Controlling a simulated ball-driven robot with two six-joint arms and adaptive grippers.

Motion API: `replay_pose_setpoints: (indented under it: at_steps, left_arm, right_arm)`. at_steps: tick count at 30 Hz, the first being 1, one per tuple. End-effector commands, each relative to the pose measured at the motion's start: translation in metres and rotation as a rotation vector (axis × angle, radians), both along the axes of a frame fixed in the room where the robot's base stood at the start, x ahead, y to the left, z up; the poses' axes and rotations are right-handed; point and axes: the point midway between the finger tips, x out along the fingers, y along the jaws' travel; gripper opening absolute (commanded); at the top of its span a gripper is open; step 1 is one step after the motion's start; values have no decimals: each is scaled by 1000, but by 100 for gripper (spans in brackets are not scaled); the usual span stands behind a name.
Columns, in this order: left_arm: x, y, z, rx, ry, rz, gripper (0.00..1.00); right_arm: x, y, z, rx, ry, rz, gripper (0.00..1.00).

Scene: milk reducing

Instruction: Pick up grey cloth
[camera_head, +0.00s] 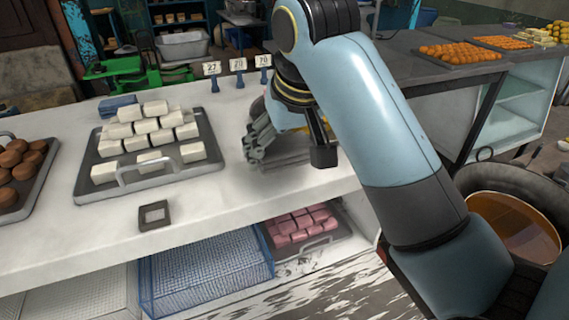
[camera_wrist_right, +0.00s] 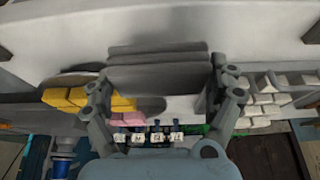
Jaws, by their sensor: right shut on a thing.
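The grey cloth (camera_wrist_right: 158,62) is a folded, layered block that lies between the two fingers of my right gripper (camera_wrist_right: 160,80) in the right wrist view. In the head view the right gripper (camera_head: 268,148) reaches down over the white counter, and part of the grey cloth (camera_head: 288,160) shows at its fingers. The gripper is shut on the cloth. The arm hides much of the cloth in the head view. I cannot tell whether the cloth touches the counter. My left gripper is not in view.
A tray (camera_head: 82,182) of white blocks stands left on the counter (camera_head: 220,195), with a folded blue cloth (camera_head: 118,105) behind it. Small number signs (camera_head: 238,66) stand at the back edge. Yellow blocks (camera_wrist_right: 75,98) lie near the gripper.

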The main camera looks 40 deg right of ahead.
Motion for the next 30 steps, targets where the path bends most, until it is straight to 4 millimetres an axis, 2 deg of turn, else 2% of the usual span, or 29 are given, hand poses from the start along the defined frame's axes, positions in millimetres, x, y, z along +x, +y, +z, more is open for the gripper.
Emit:
replay_pose_setpoints:
  at_steps: [1, 9, 15, 21, 30]
  left_arm:
    - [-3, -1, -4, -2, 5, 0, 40]
    - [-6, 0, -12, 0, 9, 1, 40]
    - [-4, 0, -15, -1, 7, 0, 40]
    - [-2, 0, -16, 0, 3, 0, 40]
    - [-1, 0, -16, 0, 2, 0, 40]
  right_arm:
    - [0, -11, 3, -10, -5, -1, 53]
    - [-10, -61, 33, -14, -3, 1, 52]
    - [-16, -92, 53, -11, -1, 0, 52]
    - [-19, -108, 63, -7, -1, 0, 52]
    - [-21, -115, 69, -1, 0, 0, 52]
